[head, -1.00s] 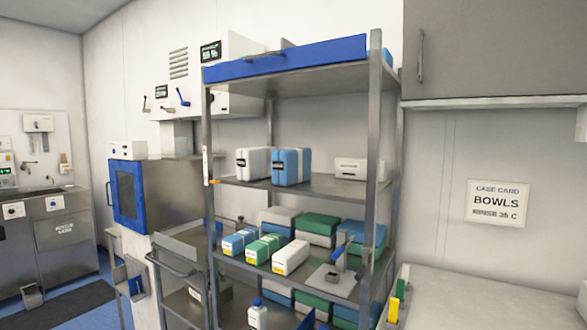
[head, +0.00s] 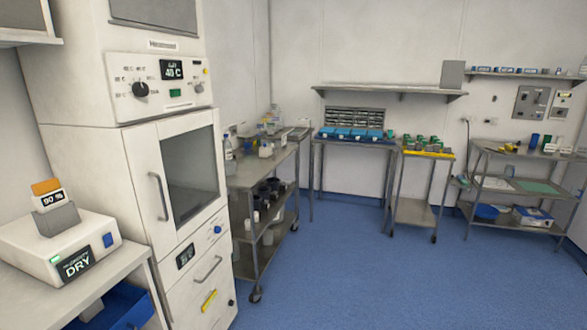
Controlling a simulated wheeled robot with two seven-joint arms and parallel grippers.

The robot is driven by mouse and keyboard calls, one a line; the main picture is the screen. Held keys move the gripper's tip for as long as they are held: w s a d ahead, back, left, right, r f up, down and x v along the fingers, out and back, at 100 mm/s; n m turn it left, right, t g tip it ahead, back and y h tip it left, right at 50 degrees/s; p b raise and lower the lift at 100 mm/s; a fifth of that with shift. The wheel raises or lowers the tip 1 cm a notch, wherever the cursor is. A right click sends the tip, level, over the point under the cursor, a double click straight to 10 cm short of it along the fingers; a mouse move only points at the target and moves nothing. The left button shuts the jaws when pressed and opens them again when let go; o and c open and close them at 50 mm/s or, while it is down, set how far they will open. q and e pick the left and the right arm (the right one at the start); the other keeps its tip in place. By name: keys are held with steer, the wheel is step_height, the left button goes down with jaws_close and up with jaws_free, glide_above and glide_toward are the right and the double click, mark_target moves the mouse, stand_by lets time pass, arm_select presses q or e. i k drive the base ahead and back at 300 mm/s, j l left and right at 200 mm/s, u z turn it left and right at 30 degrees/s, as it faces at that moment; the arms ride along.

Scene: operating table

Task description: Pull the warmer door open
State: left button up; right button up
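The warmer (head: 85,85) is a tall white cabinet at the left of the head view. The warmer door (head: 142,150) has a dark glass window (head: 190,172) and looks shut. A vertical metal door handle (head: 159,198) is on the door's left side. Below it is a lower front with a small display, a blue knob and a metal handle (head: 208,270). Neither of my grippers shows in the head view.
A bench with a white device reading DRY (head: 60,250) stands left of the warmer. A metal cart (head: 262,172) with bottles and dark containers stands close to its right. Tables line the back wall. The blue floor (head: 350,265) is clear at front centre and right.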

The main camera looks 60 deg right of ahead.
mark_target(142, 144)
steer(key=z, duration=1.15)
